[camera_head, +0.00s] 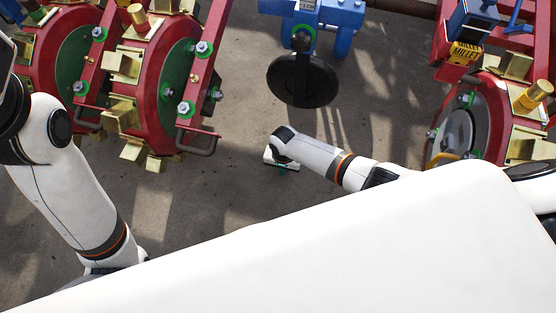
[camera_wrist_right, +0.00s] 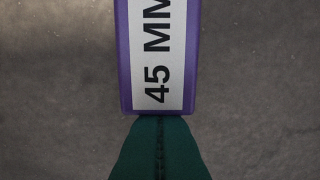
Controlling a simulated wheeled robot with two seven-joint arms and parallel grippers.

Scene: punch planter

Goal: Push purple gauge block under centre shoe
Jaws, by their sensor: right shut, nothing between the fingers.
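The purple gauge block, with a white label reading "45 MM", fills the upper middle of the right wrist view (camera_wrist_right: 158,55). I cannot make it out in the head view. My right gripper (camera_head: 282,169) is low over the concrete floor. Its green fingers (camera_wrist_right: 160,118) are shut and empty, with their tips at the block's near end, touching or almost touching it. My left arm comes in at the left, and its gripper is hidden behind my white body. Brass shoes ring the red wheels (camera_head: 168,80); I cannot tell which is the centre shoe.
A blue frame (camera_head: 318,12) with a black disc (camera_head: 302,82) stands beyond my right gripper. Another red wheel unit (camera_head: 485,110) with brass parts stands at the right. Bare concrete floor (camera_head: 215,190) lies open between the wheel units.

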